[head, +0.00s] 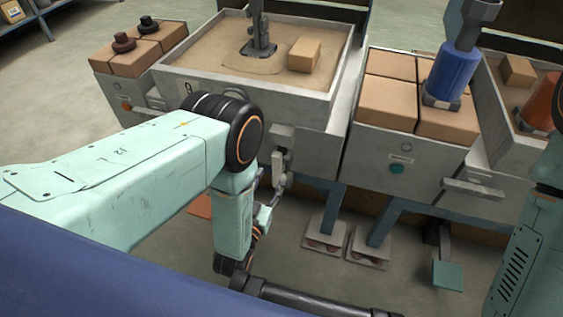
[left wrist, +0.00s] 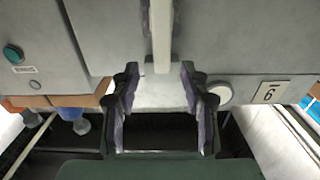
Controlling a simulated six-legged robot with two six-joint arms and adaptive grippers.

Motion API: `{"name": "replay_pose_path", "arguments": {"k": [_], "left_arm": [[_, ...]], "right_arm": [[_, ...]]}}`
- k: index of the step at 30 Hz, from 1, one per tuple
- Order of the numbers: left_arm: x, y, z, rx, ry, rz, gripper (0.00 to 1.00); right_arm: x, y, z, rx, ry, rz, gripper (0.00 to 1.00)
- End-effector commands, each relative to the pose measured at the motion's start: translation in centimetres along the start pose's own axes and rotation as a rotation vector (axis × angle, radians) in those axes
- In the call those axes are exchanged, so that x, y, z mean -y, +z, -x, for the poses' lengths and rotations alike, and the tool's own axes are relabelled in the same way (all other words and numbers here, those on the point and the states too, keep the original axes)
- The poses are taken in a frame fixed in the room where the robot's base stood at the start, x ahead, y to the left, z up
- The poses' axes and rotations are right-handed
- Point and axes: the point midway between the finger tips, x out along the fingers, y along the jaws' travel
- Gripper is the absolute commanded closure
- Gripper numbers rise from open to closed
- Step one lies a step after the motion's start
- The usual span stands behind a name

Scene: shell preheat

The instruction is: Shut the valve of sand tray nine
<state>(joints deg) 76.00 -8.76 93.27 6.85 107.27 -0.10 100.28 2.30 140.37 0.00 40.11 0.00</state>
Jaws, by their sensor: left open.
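The sand tray (head: 222,88) is a grey bin of brown sand in the upper middle of the head view. Its valve has a pale lever (head: 278,164) hanging on the front wall. In the left wrist view the lever (left wrist: 161,35) runs down from the top toward the space between my fingers. My left gripper (head: 264,208) is open at the lever's lower end; its fingers show on both sides in the left wrist view (left wrist: 162,112). Whether they touch the lever I cannot tell. A number plate (left wrist: 270,92) reads like 6 in this seemingly upside-down view.
A carton (head: 304,55) lies on the sand. Boxes stand on the left, and a bin of boxes (head: 388,100) with a blue cylinder (head: 452,74) on the right. Pedals (head: 325,240) sit on the floor below.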

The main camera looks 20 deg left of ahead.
Motion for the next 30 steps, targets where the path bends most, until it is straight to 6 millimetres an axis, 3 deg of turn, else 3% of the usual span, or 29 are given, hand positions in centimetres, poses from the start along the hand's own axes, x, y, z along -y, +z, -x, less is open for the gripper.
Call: {"name": "replay_pose_path", "arguments": {"k": [6, 13, 25, 30], "left_arm": [[0.3, 0.1, -3.5, -0.004, -0.001, 0.0, 0.55], [0.2, 0.1, -6.3, -0.002, 0.0, 0.0, 0.55], [-0.1, 0.0, -7.0, 0.0, 0.0, 0.0, 0.56], [-0.1, 0.0, -7.0, 0.0, 0.0, 0.0, 0.7]], "right_arm": [[0.0, 0.0, -1.4, 0.0, 0.0, 0.0, 0.6], [0.0, 0.0, -2.2, 0.0, 0.0, 0.0, 0.6], [0.0, 0.0, -2.4, 0.0, 0.0, 0.0, 0.6], [0.0, 0.0, -2.4, 0.0, 0.0, 0.0, 0.6]]}}
